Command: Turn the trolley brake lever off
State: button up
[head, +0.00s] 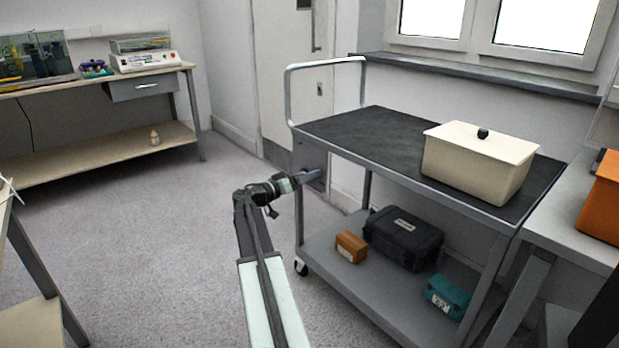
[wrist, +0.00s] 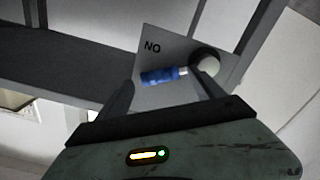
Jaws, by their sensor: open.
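The grey trolley (head: 345,152) stands right of centre in the head view. My gripper (head: 308,177) is at its near left end, just below the top deck. In the wrist view my gripper (wrist: 162,82) is open, with one dark finger on each side of the brake lever. The lever has a blue grip (wrist: 160,77) and a round pale hub (wrist: 205,62) on a grey plate (wrist: 180,42) marked "NO" as seen here. The blue grip lies between the fingers; I cannot tell whether either finger touches it. The lever is not discernible in the head view.
A cream lidded box (head: 470,165) stands on the trolley's dark top. A black case (head: 403,238), a brown box (head: 351,246) and a teal box (head: 447,297) lie on its lower shelf. A bench (head: 95,150) stands far left. The floor (head: 150,240) left of my arm is clear.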

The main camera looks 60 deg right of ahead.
jog(key=shift+s+d, duration=0.2)
jog(key=shift+d, duration=0.45)
grip_shut()
jog(key=shift+s, duration=0.1)
